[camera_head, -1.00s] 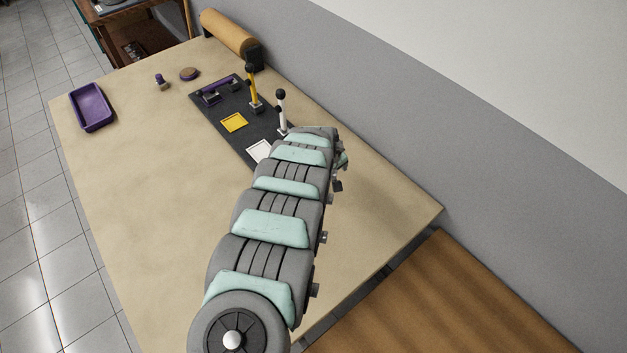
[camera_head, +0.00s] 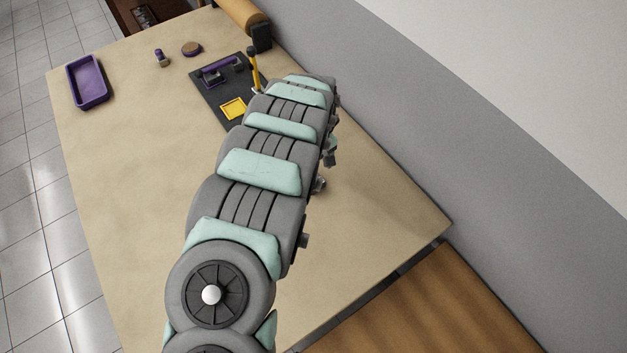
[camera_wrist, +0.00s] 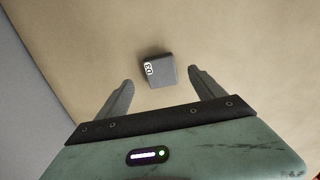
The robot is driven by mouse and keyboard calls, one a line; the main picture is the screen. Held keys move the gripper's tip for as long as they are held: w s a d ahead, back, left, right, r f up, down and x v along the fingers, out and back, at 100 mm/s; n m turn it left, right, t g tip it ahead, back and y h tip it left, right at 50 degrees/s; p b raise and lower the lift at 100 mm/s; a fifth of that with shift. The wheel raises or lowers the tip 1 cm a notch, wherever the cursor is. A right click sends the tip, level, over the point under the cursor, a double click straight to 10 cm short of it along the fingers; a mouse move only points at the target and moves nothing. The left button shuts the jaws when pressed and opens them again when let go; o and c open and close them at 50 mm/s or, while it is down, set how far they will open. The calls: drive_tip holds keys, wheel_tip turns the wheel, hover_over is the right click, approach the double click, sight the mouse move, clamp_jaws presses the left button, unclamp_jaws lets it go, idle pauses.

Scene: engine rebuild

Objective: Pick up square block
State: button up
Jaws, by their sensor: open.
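In the wrist view a dark grey square block (camera_wrist: 158,71) with white markings on its left side lies on the tan table. My gripper (camera_wrist: 161,84) is open, its two grey fingers spread to the left and right of the block. The block appears just beyond the fingertips, between their lines, and I see no contact. In the head view my arm hides the gripper and the block.
On the table (camera_head: 130,170) in the head view are a purple tray (camera_head: 87,82), a small purple-topped piece (camera_head: 162,58), a round brown disc (camera_head: 192,49) and a dark panel (camera_head: 207,98) with a yellow square (camera_head: 233,108) and levers. A grey wall borders the right.

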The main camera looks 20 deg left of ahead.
drive_tip(key=shift+w+a+f+b, duration=0.1)
drive_tip(key=shift+a+f+b, duration=0.1)
drive_tip(key=shift+f, duration=1.4)
drive_tip(key=shift+a+f+b, duration=0.1)
drive_tip(key=shift+a+f, duration=0.05)
drive_tip(key=shift+f, duration=1.4)
clamp_jaws()
drive_tip(key=shift+r, duration=0.1)
